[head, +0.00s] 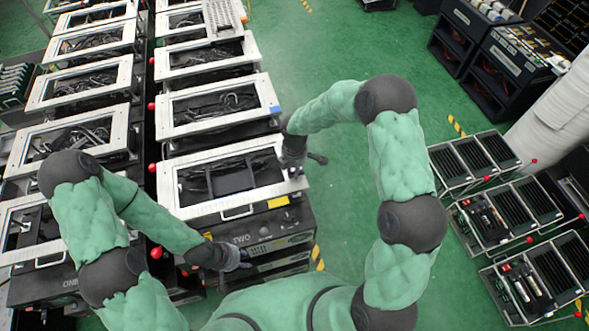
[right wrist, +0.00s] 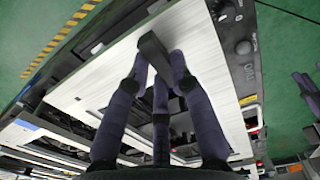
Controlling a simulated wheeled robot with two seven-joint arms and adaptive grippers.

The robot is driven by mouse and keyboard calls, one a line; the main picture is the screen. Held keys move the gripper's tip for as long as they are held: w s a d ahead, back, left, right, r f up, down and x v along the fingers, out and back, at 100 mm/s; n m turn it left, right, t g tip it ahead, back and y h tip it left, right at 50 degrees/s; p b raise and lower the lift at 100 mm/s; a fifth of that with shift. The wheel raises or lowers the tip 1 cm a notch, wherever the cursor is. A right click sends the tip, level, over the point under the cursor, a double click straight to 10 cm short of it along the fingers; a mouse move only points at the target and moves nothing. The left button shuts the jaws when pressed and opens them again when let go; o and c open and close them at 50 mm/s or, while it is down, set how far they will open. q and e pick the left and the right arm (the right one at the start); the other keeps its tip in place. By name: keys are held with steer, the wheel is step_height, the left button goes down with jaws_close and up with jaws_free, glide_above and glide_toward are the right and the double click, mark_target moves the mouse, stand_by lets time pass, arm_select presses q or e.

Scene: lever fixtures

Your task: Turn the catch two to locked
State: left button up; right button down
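Catch two (right wrist: 155,55) is a dark bar-shaped lever on the pale metal top of the fixture marked TWO (right wrist: 215,55). The same framed fixture shows in the head view (head: 240,152). My right gripper (right wrist: 159,62) has its purple fingers drawn in on either side of the catch, and they appear to touch it. In the head view the right gripper (head: 293,168) is at the right end of the frame and hides most of the catch. My left gripper (head: 240,263) hangs in front of the TWO cabinet; its fingers are too small to read.
Rows of similar framed fixtures (head: 215,107) extend behind and to the left. Red knobs (head: 156,252) stick out at their edges. Low black racks (head: 505,210) stand at the right. The green floor (head: 335,240) between is mostly clear.

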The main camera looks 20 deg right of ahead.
stand_by(0.3)
steer(key=m+b, duration=0.1)
steer(key=m, duration=0.1)
steer(key=m+b, duration=0.2)
steer(key=shift+d+f, duration=0.1)
steer(key=shift+f, duration=0.1)
steer(key=m+b, duration=0.2)
steer(key=m, duration=0.2)
steer(key=shift+d+m+b, duration=0.15)
steer(key=shift+m+b, duration=0.15)
steer(key=shift+b, duration=0.05)
steer(key=m+b, duration=0.2)
steer(key=m, duration=0.3)
steer(key=shift+d+b, duration=0.1)
steer(key=shift+b, duration=0.25)
steer(key=shift+d+r+m+b, duration=0.15)
steer(key=shift+m+b, duration=0.6)
steer(key=shift+m, duration=1.35)
steer(key=c, duration=1.1)
jaws_free()
